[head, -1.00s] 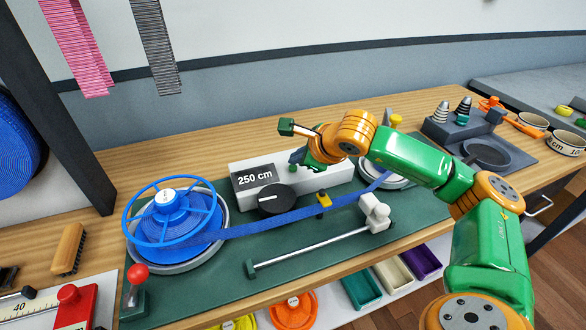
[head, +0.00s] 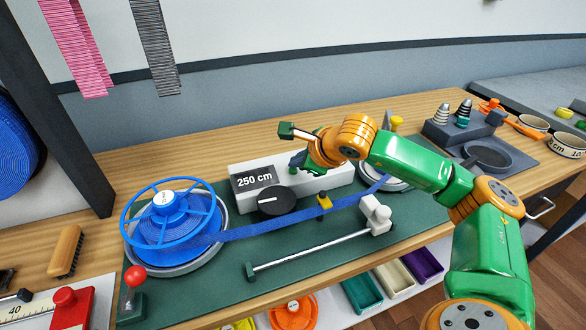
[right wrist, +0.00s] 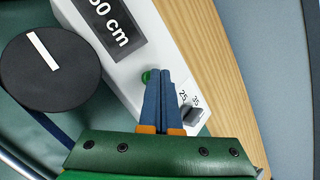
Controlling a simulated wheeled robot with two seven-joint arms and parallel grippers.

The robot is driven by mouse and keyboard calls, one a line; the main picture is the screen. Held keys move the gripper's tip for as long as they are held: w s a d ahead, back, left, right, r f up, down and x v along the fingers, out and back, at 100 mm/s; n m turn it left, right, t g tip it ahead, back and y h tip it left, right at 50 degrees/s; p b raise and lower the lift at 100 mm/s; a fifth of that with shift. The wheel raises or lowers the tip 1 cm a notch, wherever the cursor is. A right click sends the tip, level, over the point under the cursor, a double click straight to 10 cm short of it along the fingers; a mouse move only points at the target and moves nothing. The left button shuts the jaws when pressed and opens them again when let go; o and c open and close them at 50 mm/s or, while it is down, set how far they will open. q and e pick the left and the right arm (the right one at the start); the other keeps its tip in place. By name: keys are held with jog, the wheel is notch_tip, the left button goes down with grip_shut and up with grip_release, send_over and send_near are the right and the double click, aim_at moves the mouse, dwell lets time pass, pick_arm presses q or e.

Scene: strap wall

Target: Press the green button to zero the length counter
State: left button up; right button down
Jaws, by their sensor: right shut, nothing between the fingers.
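The white counter box (head: 335,182) stands on the green mat, and its dark display (head: 254,177) reads 250 cm. The green button (right wrist: 146,76) is on the box's top beside the display in the right wrist view. My right gripper (right wrist: 158,73) is shut and empty, its blue fingertips right by the button and partly covering it. I cannot tell whether they touch or press it. In the head view my right gripper (head: 301,164) points down over the box. My left gripper is not in view.
A black dial (head: 276,203) is at the box's front. A blue strap (head: 285,220) runs from the blue reel (head: 172,222) past a yellow clip (head: 323,202). A metal rod (head: 310,254) lies in front. A small grey switch (right wrist: 192,116) is near the fingers.

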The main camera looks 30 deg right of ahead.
jog(key=shift+f, duration=0.25)
dwell(0.4)
jog(key=shift+r+p, duration=0.45)
jog(key=shift+r, duration=0.5)
notch_tip(320, 180, up, 5)
jog(key=p, duration=0.3)
jog(key=shift+p, duration=0.4)
